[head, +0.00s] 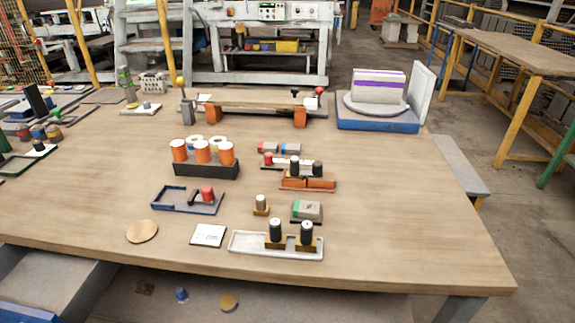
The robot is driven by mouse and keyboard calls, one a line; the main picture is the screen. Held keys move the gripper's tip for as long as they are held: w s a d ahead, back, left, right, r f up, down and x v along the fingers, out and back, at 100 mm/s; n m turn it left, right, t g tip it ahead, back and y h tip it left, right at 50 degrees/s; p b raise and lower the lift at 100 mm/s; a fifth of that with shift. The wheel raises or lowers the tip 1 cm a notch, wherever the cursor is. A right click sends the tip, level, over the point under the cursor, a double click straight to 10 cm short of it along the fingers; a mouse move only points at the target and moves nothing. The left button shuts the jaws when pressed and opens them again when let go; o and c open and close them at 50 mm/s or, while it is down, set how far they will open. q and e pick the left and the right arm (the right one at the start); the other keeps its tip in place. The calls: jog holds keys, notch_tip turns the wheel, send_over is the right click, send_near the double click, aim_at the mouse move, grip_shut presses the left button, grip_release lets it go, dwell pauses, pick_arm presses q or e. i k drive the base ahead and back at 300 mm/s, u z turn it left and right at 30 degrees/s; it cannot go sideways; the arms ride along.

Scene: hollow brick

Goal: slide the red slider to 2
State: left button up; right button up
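Several red parts show in the head view, and I cannot tell for certain which is the red slider. A red knob (207,193) stands at the right of a dark blue frame (172,198) on the table's left middle. A smaller red knob (268,159) sits at the left of a whitish strip behind the orange tray. A red ball (319,90) tops the right end of the long rail fixture (250,101) at the back. No number marks are legible, so the 2 cannot be made out. Neither of my grippers is in view.
An orange tray (307,184) and a white tray (250,243) hold dark cylinders. A white card (208,235) and round disc (142,231) lie in front. The table's right side is clear.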

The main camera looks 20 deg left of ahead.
aim_at(268, 158)
jog(key=z, duration=2.2)
jog(key=k, duration=1.1)
jog(key=u, duration=1.3)
jog(key=i, duration=0.5)
